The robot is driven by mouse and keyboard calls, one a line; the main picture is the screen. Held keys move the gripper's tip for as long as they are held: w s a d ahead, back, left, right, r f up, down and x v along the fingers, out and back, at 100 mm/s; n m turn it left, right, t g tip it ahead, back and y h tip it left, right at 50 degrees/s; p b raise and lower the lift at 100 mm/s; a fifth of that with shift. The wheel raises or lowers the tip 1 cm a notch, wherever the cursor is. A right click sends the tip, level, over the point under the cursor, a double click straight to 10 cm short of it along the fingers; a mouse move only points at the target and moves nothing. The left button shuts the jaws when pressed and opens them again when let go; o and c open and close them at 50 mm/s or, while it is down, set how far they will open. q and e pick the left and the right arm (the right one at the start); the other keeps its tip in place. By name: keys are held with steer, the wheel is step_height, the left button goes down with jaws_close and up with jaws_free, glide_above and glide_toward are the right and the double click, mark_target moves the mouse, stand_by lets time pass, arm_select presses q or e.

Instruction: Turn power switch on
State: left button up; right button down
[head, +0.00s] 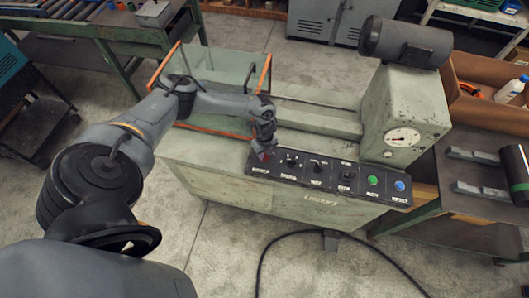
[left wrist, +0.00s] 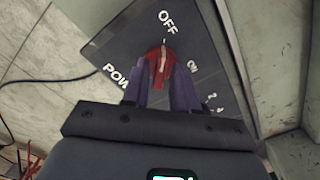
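The power switch (left wrist: 161,62) is a red rotary knob on a dark panel marked POWER, OFF and ON. Its white mark points toward OFF in the left wrist view. In the head view the red knob (head: 262,156) is at the left end of the machine's control panel (head: 330,178), partly hidden by my gripper. My left gripper (left wrist: 160,75) has its two purple fingers on either side of the knob, with its red handle filling the narrow gap between them. It also shows in the head view (head: 264,146), over the panel's left end. My right gripper is not in view.
The panel also has dark switches (head: 317,168), a green button (head: 373,181) and a blue button (head: 399,186). A clear guard with orange edges (head: 215,85) stands behind my left arm. A gauge (head: 402,137) is on the machine's right. A black cable (head: 300,236) lies on the floor.

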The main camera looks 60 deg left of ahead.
arm_select(q)
jaws_close()
steer(key=shift+m, duration=0.4)
steer(key=m+b, duration=0.1)
steer(key=m, duration=0.1)
steer(key=shift+m, duration=0.4)
steer(key=m+b, duration=0.2)
steer(key=m, duration=0.2)
steer(key=shift+m, duration=0.3)
steer(key=m+b, duration=0.2)
steer(key=m, duration=0.3)
steer(key=shift+f+b, duration=0.1)
steer(key=shift+b, duration=0.2)
steer(key=m+b, duration=0.1)
steer(key=m, duration=0.2)
steer(key=shift+m+b, duration=0.55)
steer(key=shift+m, duration=0.25)
